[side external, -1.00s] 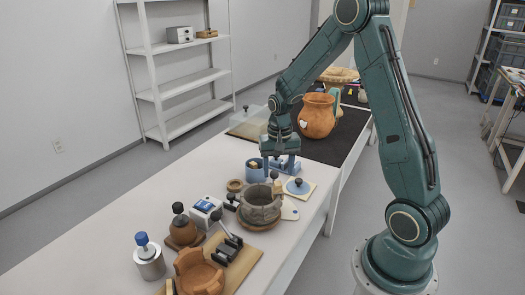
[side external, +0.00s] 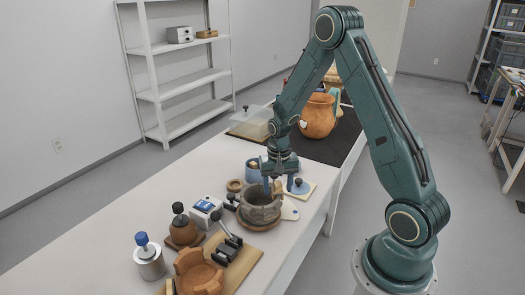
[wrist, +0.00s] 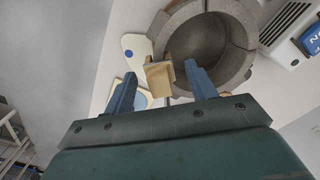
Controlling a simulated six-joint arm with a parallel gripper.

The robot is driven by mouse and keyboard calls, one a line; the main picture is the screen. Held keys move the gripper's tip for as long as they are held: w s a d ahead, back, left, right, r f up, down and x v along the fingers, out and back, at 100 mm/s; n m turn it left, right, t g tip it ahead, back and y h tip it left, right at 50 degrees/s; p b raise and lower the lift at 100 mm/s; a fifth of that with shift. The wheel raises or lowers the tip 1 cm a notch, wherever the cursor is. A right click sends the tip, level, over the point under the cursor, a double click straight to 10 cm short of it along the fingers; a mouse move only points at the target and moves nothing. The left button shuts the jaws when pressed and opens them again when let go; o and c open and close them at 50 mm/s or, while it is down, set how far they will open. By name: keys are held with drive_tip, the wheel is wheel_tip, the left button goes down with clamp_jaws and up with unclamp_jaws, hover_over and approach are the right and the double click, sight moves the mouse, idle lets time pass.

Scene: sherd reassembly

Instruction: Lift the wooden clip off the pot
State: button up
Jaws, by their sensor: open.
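The grey pot (side external: 258,212), with visible joins between its sherds, stands on a brown round base on the white table. In the wrist view its open mouth (wrist: 212,42) fills the upper middle. The wooden clip (wrist: 158,76) is a tan block at the pot's rim, on the side nearest my gripper. My gripper (wrist: 160,74) is open, and its two blue fingers show on either side of the clip, apart from it. In the side view my gripper (side external: 276,184) points down just above the pot's rim and partly hides it, and the clip is hard to make out there.

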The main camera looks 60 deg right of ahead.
drive_tip(key=shift+f, duration=0.95)
drive_tip(key=c, duration=0.8)
